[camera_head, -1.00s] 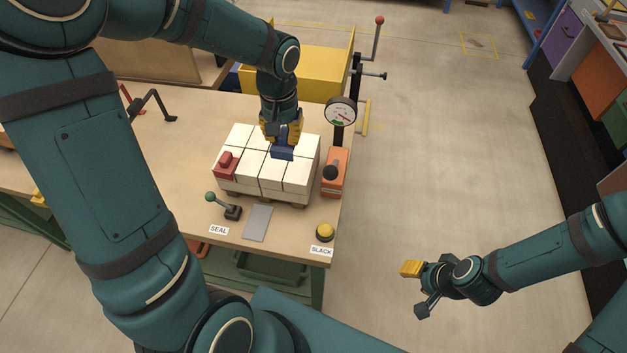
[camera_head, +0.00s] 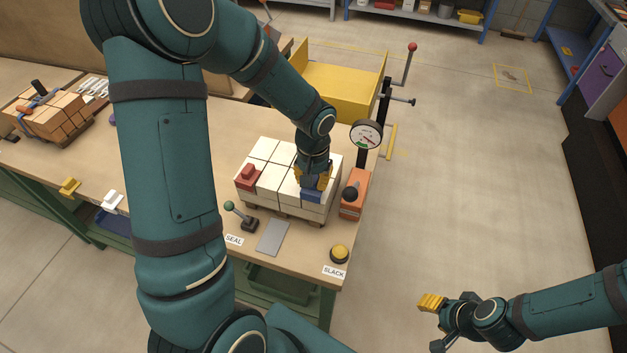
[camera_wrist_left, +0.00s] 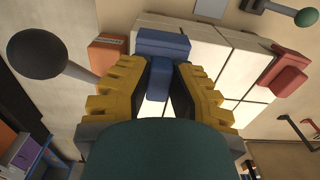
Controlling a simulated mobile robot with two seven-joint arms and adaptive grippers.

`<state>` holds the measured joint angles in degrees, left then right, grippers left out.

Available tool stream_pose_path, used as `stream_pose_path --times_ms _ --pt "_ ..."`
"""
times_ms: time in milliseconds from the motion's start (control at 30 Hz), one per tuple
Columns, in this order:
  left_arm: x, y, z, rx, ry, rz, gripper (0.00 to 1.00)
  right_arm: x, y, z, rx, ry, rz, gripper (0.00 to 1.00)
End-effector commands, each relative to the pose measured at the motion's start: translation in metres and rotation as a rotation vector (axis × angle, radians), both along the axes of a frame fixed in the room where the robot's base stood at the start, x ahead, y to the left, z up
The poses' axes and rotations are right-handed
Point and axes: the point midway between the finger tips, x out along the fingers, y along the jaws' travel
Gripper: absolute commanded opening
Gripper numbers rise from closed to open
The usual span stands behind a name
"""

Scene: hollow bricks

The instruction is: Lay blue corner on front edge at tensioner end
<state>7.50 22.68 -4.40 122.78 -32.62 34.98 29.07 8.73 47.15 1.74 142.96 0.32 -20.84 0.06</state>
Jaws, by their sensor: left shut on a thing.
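The blue corner (camera_head: 312,194) is at the front edge of the white brick stack (camera_head: 264,150), at its right end beside the orange tensioner (camera_head: 355,194). My left gripper (camera_head: 315,180) is shut on it from above. In the left wrist view the blue corner (camera_wrist_left: 163,44) shows between and beyond the yellow fingers, along the stack's edge. Whether it bears fully on the bricks cannot be told. A red corner (camera_head: 247,178) sits on the front edge at the left end. My right gripper (camera_head: 432,303) hangs over the floor, away from the table; its opening is unclear.
A gauge (camera_head: 366,135) on a post stands behind the tensioner, whose dark ball knob (camera_head: 350,193) is close to my left gripper. A green-knobbed lever (camera_head: 240,215), a grey plate (camera_head: 272,237) and a yellow button (camera_head: 339,253) lie in front. A yellow bin (camera_head: 340,90) stands behind.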

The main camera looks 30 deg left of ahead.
Motion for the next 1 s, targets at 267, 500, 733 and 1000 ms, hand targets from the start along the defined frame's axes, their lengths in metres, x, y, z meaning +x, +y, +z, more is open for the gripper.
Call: stream_pose_path --times_ms 267,500,733,1000 --pt "0.0002 -0.0001 -0.0043 -0.001 -0.001 0.000 0.00 0.0002 0.0001 -0.0005 0.000 0.000 0.000 0.47" --pt "0.0003 -0.0003 -0.0103 -0.001 -0.001 0.000 0.00 0.0002 0.0004 -0.0075 -0.001 0.000 0.000 0.47" --pt "0.0003 -0.0002 -0.0099 -0.001 -0.001 0.000 0.43 0.0003 0.0004 -0.0075 -0.002 0.000 0.000 0.47" --pt "0.0002 -0.0003 -0.0077 -0.001 -0.001 0.000 0.43 0.0003 0.0003 -0.0049 -0.001 0.000 0.000 0.47"
